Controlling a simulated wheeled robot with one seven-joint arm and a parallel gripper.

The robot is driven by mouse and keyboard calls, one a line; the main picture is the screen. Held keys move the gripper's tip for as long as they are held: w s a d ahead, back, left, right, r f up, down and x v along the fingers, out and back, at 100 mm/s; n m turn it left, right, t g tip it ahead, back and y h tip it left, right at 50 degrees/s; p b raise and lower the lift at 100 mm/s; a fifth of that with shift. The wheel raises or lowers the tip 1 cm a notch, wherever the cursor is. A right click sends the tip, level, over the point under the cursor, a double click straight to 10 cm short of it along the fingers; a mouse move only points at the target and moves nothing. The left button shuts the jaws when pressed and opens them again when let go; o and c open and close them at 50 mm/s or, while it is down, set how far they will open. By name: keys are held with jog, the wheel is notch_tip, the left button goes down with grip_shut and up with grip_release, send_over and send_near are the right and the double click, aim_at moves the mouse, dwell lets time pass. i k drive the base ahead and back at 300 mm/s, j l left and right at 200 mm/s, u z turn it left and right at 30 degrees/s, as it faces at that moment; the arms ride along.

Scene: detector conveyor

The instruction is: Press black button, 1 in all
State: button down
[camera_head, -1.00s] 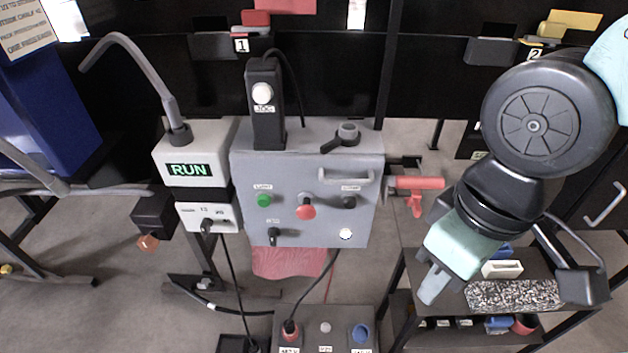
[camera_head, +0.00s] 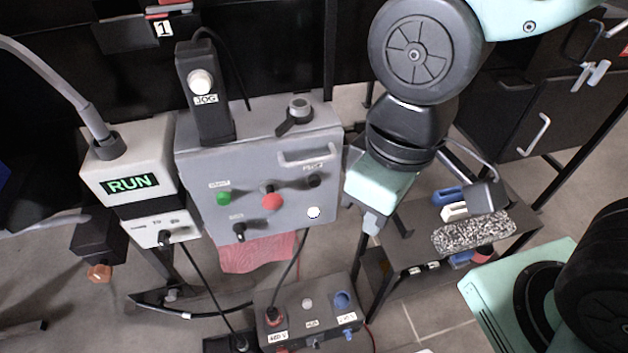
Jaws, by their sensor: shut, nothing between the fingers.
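The grey control box (camera_head: 300,140) stands left of centre. On its front face is a round black button (camera_head: 314,180) below a small label and the handle, at the upper right. A black knob or switch (camera_head: 240,230) sits at the lower left of the same face. My gripper (camera_head: 371,224) is shut and empty, pointing down just right of the box's right edge. It is apart from the black button, to its right and a little lower in the picture. The button is unobstructed.
The face also carries a green button (camera_head: 223,198), a red mushroom button (camera_head: 271,202) and a white button (camera_head: 313,212). A RUN display box (camera_head: 128,170) stands to the left. A lower box with a blue knob (camera_head: 343,300) stands below; a dark shelf (camera_head: 400,225) is at right.

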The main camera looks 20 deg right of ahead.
aim_at(314, 181)
jog(key=k+j+z, duration=0.15)
jog(key=z, duration=0.2)
jog(key=k+z, duration=0.15)
jog(key=z, duration=0.2)
jog(key=k+j+z, duration=0.1)
jog(key=z, duration=0.25)
jog(key=k, duration=0.05)
